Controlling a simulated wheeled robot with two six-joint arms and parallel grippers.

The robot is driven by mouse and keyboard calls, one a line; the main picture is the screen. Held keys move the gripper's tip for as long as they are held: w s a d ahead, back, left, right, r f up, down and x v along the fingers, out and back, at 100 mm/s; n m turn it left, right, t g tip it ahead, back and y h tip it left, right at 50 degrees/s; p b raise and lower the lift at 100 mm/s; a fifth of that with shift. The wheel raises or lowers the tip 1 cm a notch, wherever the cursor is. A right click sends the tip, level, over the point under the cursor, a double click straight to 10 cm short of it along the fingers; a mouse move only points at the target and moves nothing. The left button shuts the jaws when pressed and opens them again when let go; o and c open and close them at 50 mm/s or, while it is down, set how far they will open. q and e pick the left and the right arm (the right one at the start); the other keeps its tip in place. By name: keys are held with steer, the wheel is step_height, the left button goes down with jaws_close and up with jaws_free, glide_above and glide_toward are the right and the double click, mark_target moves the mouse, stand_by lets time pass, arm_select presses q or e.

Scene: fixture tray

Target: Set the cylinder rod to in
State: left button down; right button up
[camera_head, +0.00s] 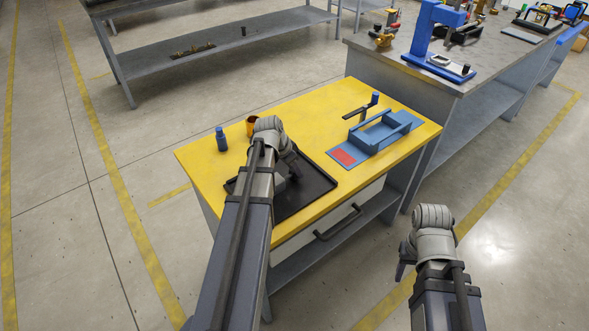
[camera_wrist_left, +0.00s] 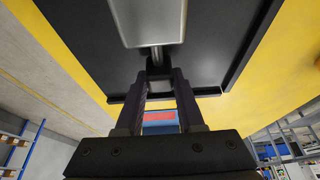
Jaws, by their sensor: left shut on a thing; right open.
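The cylinder is a silver-grey body (camera_wrist_left: 147,22) at the top of the left wrist view, over the black tray (camera_wrist_left: 85,30). A short, thin metal rod (camera_wrist_left: 157,56) comes out of it toward my left gripper (camera_wrist_left: 159,82). The left fingers are closed around the rod's dark end. In the head view my left gripper (camera_head: 292,172) is down over the tray (camera_head: 315,190), and my arm hides most of the cylinder. My right gripper (camera_head: 403,263) is open and empty, off the table's right side, above the floor.
On the yellow table (camera_head: 220,169) stand a blue bottle (camera_head: 221,140), an orange cup (camera_head: 251,126), a blue fixture (camera_head: 383,131) with a red patch (camera_head: 344,157), and a dark lever with a blue knob (camera_head: 374,98). A grey bench (camera_head: 400,73) with tools stands behind.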

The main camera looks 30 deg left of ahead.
arm_select(q)
steer(key=shift+s, duration=0.1)
stand_by(0.7)
steer(key=shift+s+a, duration=0.3)
steer(key=shift+s, duration=0.45)
steer(key=c, duration=0.5)
jaws_free()
steer(key=shift+r, duration=0.1)
steer(key=p+v, duration=0.7)
steer(key=shift+s+r, duration=0.15)
steer(key=shift+r, duration=0.2)
steer(key=shift+f, duration=0.1)
steer(key=shift+a, duration=0.1)
